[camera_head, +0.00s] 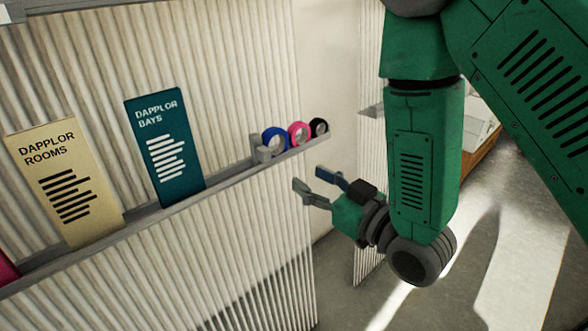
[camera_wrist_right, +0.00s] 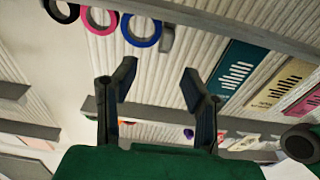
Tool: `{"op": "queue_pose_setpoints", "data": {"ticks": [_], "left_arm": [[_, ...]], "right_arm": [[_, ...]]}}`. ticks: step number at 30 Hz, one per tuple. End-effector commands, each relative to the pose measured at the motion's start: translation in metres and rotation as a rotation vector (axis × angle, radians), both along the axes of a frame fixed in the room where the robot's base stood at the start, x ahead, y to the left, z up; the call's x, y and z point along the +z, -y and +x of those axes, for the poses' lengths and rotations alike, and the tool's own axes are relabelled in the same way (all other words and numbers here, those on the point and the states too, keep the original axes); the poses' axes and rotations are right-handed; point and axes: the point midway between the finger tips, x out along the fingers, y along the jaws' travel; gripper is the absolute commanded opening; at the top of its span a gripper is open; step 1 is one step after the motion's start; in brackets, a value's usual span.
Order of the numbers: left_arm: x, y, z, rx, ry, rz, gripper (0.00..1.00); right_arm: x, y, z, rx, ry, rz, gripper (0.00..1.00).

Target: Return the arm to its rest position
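My right arm is green and comes down from the top right of the head view. Its gripper (camera_head: 309,178) is open, with its two fingers apart and nothing between them. It is in front of the corrugated wall, below the right end of the narrow ledge (camera_head: 228,182). In the right wrist view the same gripper (camera_wrist_right: 157,82) also shows open and empty, with the wall and ledges behind it. My left gripper is not in either view.
On the ledge stand a cream card (camera_head: 66,188), a teal card (camera_head: 165,150) and blue (camera_head: 274,140), pink (camera_head: 299,132) and black (camera_head: 319,127) tape rolls, close to the gripper. Another wall panel (camera_head: 371,180) is behind the gripper. Open floor (camera_head: 485,285) shows at lower right.

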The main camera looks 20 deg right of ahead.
Motion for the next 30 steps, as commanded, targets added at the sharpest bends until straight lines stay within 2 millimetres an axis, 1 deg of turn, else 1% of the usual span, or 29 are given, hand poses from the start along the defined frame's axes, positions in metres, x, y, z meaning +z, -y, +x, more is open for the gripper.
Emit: {"op": "queue_pose_setpoints", "data": {"ticks": [3,5,18,20,23,26,27,29,30], "left_arm": [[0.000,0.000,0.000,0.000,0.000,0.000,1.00],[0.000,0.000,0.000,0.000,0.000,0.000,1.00],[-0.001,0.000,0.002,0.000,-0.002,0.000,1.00],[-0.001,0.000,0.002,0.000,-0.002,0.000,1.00],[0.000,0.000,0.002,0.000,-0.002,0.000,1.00],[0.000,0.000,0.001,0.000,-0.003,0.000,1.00],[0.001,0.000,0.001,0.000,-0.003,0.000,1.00],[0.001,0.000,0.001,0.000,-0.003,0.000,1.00],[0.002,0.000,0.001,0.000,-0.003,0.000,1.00]], "right_arm": [[0.000,0.003,-0.007,-0.001,0.000,0.001,0.40],[0.000,0.003,-0.008,-0.001,0.001,0.001,0.40],[0.000,0.003,-0.008,-0.001,0.000,0.001,0.40],[-0.005,0.004,-0.008,-0.004,-0.016,-0.003,0.40],[-0.031,0.007,-0.011,-0.020,-0.105,-0.026,0.40],[-0.085,0.015,-0.023,-0.056,-0.293,-0.076,0.40],[-0.112,0.020,-0.032,-0.075,-0.389,-0.101,0.40],[-0.153,0.028,-0.052,-0.103,-0.546,-0.138,0.40],[-0.178,0.033,-0.069,-0.120,-0.652,-0.161,0.40]]}}
